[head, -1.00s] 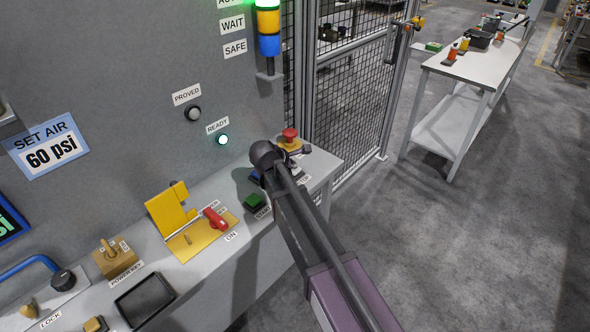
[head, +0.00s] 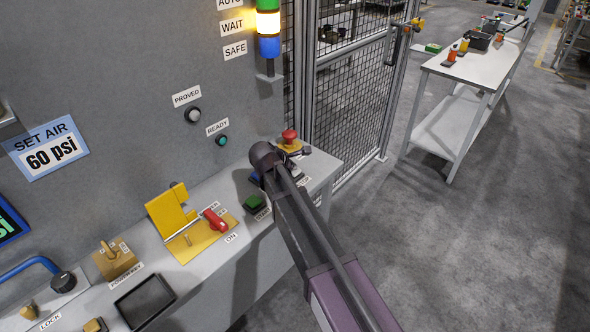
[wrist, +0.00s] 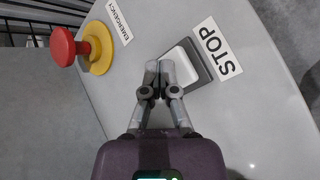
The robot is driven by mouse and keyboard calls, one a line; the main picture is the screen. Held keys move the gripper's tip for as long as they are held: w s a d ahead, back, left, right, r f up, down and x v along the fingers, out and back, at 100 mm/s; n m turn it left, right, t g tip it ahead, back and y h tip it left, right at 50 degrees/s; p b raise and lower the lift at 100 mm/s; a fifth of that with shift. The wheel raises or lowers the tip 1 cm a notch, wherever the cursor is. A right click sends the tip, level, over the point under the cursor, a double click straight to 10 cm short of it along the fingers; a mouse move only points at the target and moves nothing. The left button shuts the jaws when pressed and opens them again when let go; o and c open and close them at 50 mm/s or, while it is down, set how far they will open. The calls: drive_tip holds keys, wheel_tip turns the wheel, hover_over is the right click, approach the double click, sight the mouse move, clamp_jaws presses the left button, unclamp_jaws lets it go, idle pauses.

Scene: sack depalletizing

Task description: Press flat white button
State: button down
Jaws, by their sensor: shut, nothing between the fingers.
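The flat white button (wrist: 184,60) sits in a dark square frame beside the STOP label (wrist: 216,47) in the wrist view. My gripper (wrist: 158,66) is shut and empty. Its fingertips overlap the left part of the button in the picture; whether they touch it I cannot tell. In the head view my arm hides the button and the fingertips.
A red emergency mushroom button (wrist: 64,47) on a yellow base stands left of the fingers. A green button (head: 254,203) and a red switch (head: 214,220) are on the same console. The light tower (head: 268,22) glows amber; the READY lamp (head: 222,141) is dim.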

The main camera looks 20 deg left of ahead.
sight(296, 171)
drive_tip(key=shift+r+p, duration=0.6)
drive_tip(key=shift+r, duration=0.15)
drive_tip(key=shift+r+p, duration=2.5)
drive_tip(key=shift+w+d+f, duration=0.1)
drive_tip(key=shift+d, duration=0.45)
drive_tip(key=s+d+f+m+g, duration=0.2)
drive_tip(key=d+m, duration=0.4)
drive_tip(key=d, duration=0.6)
drive_tip(key=s+d+f+m+g, duration=0.1)
drive_tip(key=d+f+m+g, duration=0.3)
drive_tip(key=d, duration=0.8)
drive_tip(key=s+d+m+g+y, duration=0.1)
drive_tip(key=s+d+m, duration=0.5)
drive_tip(key=d, duration=0.3)
drive_tip(key=s+d+m+g+y, duration=0.1)
drive_tip(key=s+d+m, duration=0.6)
drive_tip(key=d, duration=0.3)
drive_tip(key=shift+s+r+m+g+y, duration=0.25)
drive_tip(key=shift+s+m+g+y, duration=0.05)
drive_tip(key=shift+g, duration=0.1)
